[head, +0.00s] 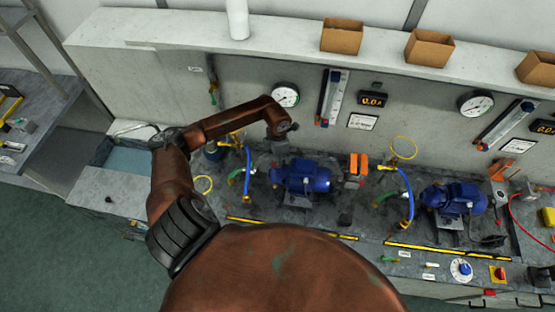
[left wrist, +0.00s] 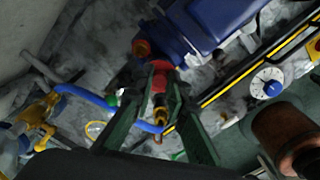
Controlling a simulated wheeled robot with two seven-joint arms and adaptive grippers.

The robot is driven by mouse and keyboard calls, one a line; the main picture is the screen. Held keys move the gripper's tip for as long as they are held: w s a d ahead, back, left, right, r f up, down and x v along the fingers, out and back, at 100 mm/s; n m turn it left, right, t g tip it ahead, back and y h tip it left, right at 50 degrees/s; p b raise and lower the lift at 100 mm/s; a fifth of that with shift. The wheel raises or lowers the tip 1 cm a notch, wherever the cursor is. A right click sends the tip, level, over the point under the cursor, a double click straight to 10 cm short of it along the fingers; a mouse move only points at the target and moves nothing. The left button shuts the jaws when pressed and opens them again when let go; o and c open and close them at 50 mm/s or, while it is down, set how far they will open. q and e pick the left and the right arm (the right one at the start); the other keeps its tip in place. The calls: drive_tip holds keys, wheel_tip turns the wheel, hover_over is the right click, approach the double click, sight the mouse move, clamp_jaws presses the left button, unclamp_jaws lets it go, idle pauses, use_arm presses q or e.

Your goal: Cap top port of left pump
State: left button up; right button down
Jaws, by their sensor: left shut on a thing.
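The left pump (head: 303,178), with a blue motor, sits on the grey bench in the head view. Its blue body (left wrist: 200,25) fills the top of the left wrist view. My left gripper (head: 280,148) is low beside the left end of this pump. In the left wrist view its two dark green fingers (left wrist: 158,78) are shut on a small red piece (left wrist: 160,82), with a brass-coloured part below it. An orange-red round fitting (left wrist: 141,48) shows just beyond the fingertips, close to the blue body. The head view does not show the pump's top port clearly. My right gripper is not in view.
A blue hose (head: 248,168) with yellow valve handles stands left of the pump. An orange block (head: 358,165) stands to its right. A second blue pump (head: 454,199) is farther right. A gauge (head: 286,95) is on the wall behind. A yellow-black strip (head: 290,229) runs along the front.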

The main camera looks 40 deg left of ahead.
use_arm(q)
drive_tip(key=shift+f+b, duration=0.3)
drive_tip(key=o, duration=0.8)
drive_tip(key=shift+r, duration=0.1)
drive_tip(key=shift+r+p, duration=1.35)
drive_tip(key=shift+r, duration=1.6)
wheel_tip(320, 180, up, 8)
drive_tip(key=shift+f, duration=0.25)
drive_tip(key=shift+s+f, duration=0.1)
